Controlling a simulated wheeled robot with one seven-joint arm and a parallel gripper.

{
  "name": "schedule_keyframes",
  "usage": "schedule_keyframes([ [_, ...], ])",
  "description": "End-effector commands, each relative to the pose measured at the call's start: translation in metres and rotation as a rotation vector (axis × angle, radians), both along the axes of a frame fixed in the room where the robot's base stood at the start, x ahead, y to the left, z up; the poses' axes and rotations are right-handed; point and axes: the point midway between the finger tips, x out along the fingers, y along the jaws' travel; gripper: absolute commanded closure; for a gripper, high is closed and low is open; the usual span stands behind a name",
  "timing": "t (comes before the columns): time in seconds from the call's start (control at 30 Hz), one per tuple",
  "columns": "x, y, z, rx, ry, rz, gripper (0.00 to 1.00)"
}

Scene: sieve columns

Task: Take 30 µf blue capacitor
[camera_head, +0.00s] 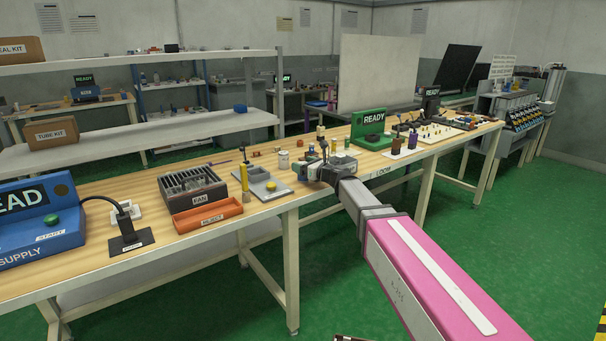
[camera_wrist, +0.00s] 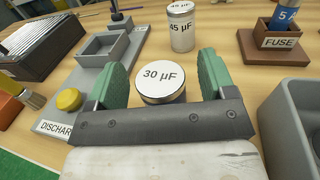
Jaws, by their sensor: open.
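In the wrist view, a short round can (camera_wrist: 162,82) marked "30 µF" stands on the wooden bench. My gripper (camera_wrist: 162,62) is open, with one green finger on each side of the can. I cannot tell whether either finger touches it. A taller silver can (camera_wrist: 181,30) marked "45 µF" stands just beyond. In the head view, my gripper (camera_head: 322,167) is low over the bench, and the 30 µF can cannot be made out there.
A grey discharge fixture (camera_wrist: 75,90) with a yellow knob (camera_wrist: 69,100) lies left of my gripper. A brown fuse box (camera_wrist: 272,45) stands at the upper right, and a grey bin (camera_wrist: 290,125) is close on the right. The green READY device (camera_head: 371,131) is farther along the bench.

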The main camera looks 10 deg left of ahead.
Motion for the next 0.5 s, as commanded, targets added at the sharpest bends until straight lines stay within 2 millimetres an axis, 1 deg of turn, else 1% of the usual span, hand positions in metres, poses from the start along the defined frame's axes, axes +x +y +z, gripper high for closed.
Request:
schedule_keyframes([
  [0.03,0.0021,0.0027,0.0,0.0,0.0,0.0,0.24],
  [0.23,0.0012,0.0024,0.0001,0.0,0.0,0.0,0.24],
  [0.27,0.0011,0.0025,0.0001,0.0,0.0,0.0,0.33],
  [0.3,0.0011,0.0025,0.0001,0.0,0.0,0.0,0.46],
  [0.37,0.0011,0.0024,0.0001,0.0,0.0,0.0,0.66],
  [0.4,0.0011,0.0024,0.0001,0.0,0.0,0.0,0.79],
  [0.5,0.001,0.0024,0.0002,0.0,0.0,0.0,0.8],
])
